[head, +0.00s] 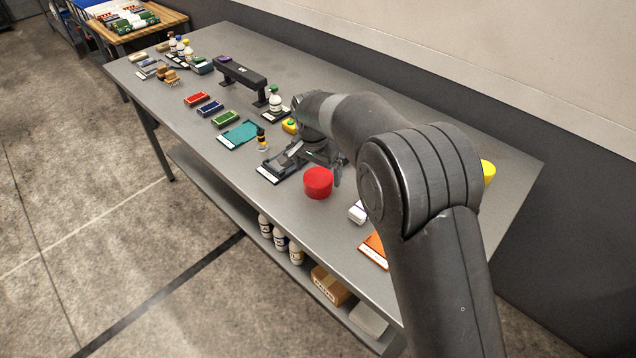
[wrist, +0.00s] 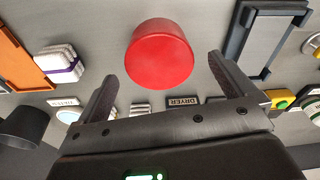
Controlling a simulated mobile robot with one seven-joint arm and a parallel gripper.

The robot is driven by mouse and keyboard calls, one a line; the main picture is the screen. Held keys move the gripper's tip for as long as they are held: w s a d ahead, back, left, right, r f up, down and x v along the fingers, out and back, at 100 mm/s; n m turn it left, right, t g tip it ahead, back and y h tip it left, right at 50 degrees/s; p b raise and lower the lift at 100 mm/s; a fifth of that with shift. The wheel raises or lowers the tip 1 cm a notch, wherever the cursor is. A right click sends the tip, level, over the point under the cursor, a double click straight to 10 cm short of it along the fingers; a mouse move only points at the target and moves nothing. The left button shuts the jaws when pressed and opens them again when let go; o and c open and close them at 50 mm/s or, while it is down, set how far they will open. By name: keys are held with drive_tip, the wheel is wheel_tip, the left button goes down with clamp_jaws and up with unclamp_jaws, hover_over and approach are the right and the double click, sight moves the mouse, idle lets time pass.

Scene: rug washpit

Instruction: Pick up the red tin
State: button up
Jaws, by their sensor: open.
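The red tin (head: 318,184) is a short, round red tin standing upright near the front edge of the grey table (head: 400,128). In the wrist view the red tin (wrist: 160,54) lies ahead of the fingers, roughly centred between their lines. My gripper (head: 316,160) is low over the table, just behind the tin in the head view. The wrist view shows my gripper (wrist: 160,68) open, one finger to each side and nothing held. I cannot tell whether a finger touches the tin.
A dark grey frame (wrist: 265,42) lies right of the tin in the wrist view. A white stack with a purple band (wrist: 60,64) and an orange tray (wrist: 22,55) lie left. A dark cup (wrist: 24,126) stands lower left. Bottles and small trays fill the table's far part.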

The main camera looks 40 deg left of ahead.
sight(318, 176)
wheel_tip(318, 176, down, 3)
drive_tip(key=shift+w+f, duration=0.15)
drive_tip(key=c, duration=1.1)
